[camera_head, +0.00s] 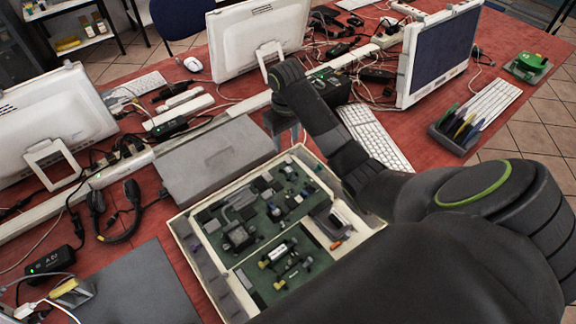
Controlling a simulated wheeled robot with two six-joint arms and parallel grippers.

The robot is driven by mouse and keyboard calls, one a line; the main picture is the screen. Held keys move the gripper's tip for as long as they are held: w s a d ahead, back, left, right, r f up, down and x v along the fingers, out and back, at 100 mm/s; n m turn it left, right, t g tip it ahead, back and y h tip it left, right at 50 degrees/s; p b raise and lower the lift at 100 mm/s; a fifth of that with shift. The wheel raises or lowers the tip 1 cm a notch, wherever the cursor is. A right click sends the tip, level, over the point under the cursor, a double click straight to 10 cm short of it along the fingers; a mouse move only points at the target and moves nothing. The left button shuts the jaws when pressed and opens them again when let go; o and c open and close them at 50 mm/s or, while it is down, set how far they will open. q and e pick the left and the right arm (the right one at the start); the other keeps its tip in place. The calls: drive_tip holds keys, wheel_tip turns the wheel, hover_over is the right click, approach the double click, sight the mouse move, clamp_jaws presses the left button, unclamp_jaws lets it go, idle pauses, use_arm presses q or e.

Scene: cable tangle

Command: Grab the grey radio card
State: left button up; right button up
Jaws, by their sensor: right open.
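An open computer case (184,226) with a pale rim lies on the red table and holds green circuit boards (285,215) with several small parts. A grey part (331,219) sits near the right side of the case; I cannot tell for sure that it is the grey radio card. My right arm comes in from the lower right and covers the case's right edge. My right gripper (284,124) is beyond the far edge of the case, pointing down, small and partly hidden by its own wrist. It is open, with nothing seen in it. My left gripper is out of view.
A grey closed box (215,160) lies just behind the case. Monitors (258,38), keyboards (375,138) and tangled cables fill the back of the table. A headset (128,212) and a dark grey flat panel (130,290) lie to the left. A rack of cards (478,118) stands at right.

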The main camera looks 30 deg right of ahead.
sight(288, 169)
wheel_tip(288, 169, down, 7)
drive_tip(key=b, duration=0.4)
drive_tip(key=shift+s+r, duration=0.1)
drive_tip(key=shift+r, duration=0.1)
drive_tip(key=shift+f, duration=0.55)
drive_tip(key=f, duration=0.3)
drive_tip(key=shift+s+d+f, duration=0.1)
drive_tip(key=shift+s+f, duration=0.2)
drive_tip(key=shift+f, duration=0.5)
clamp_jaws()
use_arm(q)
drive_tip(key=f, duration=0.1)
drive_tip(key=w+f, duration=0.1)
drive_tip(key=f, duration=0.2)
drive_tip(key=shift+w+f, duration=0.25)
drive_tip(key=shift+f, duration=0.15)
